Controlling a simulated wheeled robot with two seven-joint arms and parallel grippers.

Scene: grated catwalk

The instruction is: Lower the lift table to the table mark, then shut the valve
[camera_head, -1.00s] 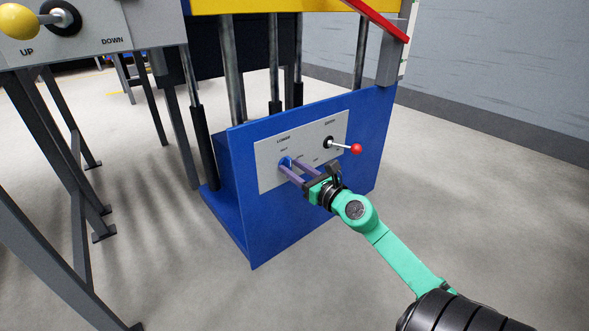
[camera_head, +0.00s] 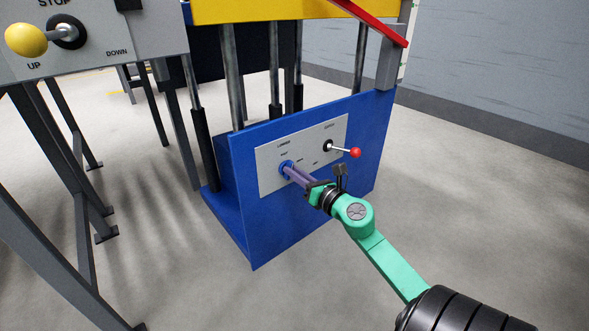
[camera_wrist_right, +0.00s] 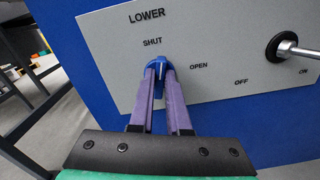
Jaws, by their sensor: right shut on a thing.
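The lift table has a yellow top (camera_head: 260,10), cut off by the head view's upper edge, on posts above a blue base (camera_head: 310,215). The valve is a blue knob (camera_head: 286,167) on the base's grey panel (camera_head: 268,182). My right gripper (camera_head: 290,171) is shut on the knob. In the right wrist view, its purple fingers (camera_wrist_right: 158,82) close around the valve knob (camera_wrist_right: 157,63). The knob's visible tip points up towards SHUT, with OPEN printed to its right; the fingers hide part of it. My left gripper is out of view.
A red-tipped lever (camera_head: 355,152) sticks out just right of the valve, near OFF and ON labels. A grey control box (camera_head: 110,40) with a yellow knob (camera_head: 25,40) stands on dark legs at left. A red bar (camera_head: 375,22) slants at upper right. Floor at right is clear.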

